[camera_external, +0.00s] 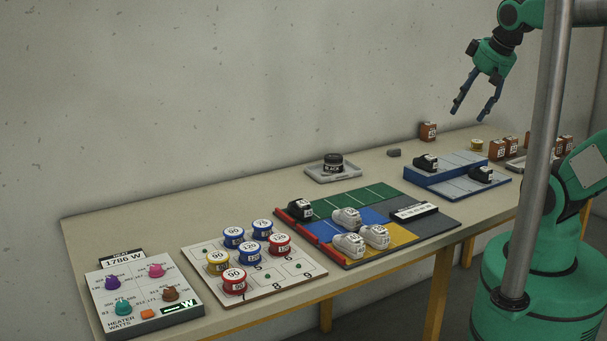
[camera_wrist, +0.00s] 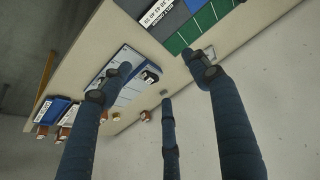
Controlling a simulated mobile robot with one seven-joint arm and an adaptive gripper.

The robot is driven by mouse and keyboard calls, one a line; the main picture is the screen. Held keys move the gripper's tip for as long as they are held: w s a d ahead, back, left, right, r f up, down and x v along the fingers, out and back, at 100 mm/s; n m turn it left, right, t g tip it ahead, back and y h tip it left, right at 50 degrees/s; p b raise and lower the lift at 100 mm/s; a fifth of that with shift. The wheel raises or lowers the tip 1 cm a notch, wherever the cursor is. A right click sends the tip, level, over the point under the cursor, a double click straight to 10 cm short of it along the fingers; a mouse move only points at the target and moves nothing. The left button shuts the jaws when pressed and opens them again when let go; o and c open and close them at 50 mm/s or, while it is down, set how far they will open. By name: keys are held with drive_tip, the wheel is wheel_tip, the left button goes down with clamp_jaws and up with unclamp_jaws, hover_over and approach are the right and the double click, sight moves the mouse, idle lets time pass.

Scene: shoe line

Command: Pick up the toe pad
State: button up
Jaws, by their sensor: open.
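A small dark grey block (camera_external: 393,153), which looks like the toe pad, lies on the table toward the back edge, left of the blue stepped stand. It also shows as a small grey spot in the wrist view (camera_wrist: 164,92), near the tip of the middle finger in the picture. I cannot make out its shape closely. My gripper (camera_external: 472,113) is high above the back right of the table, fingers pointing down and apart. In the wrist view my gripper (camera_wrist: 158,66) has its fingers spread with nothing between them.
The blue stepped stand (camera_external: 426,176) holds black shoes. A grey tray (camera_external: 347,178) with a black-topped tin stands left of the block. An orange box (camera_external: 428,131) is behind, to the right. Colored mats (camera_external: 360,197) with shoes lie in front. Bare table surrounds the block.

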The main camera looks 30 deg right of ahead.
drive_tip(key=shift+r, duration=0.1)
drive_tip(key=w+d+r+g+p, duration=0.1)
drive_tip(key=w+d+r+p, duration=0.25)
drive_tip(key=w, duration=0.75)
drive_tip(key=w+d+r+g+p, duration=0.1)
drive_tip(key=w+d+r+p, duration=0.3)
drive_tip(key=w, duration=0.8)
drive_tip(key=w+d+g+p, duration=0.15)
drive_tip(key=w+p, duration=0.35)
drive_tip(key=w, duration=0.6)
drive_tip(key=w+d+f+m+p, duration=0.1)
drive_tip(key=w+d+f+p, duration=0.25)
drive_tip(key=w, duration=0.35)
drive_tip(key=w+d+f+p, duration=0.2)
drive_tip(key=w+d+f, duration=0.25)
drive_tip(key=w, duration=0.25)
drive_tip(key=w+d+f+g+p, duration=0.1)
drive_tip(key=w+d+f+p, duration=0.2)
drive_tip(key=f, duration=0.6)
drive_tip(key=w+d+f+g+p, duration=0.1)
drive_tip(key=w+d+f+p, duration=0.2)
drive_tip(key=f, duration=0.7)
drive_tip(key=w+d, duration=0.2)
drive_tip(key=d, duration=0.1)
drive_tip(key=shift+m, duration=0.4)
drive_tip(key=shift+f, duration=0.15)
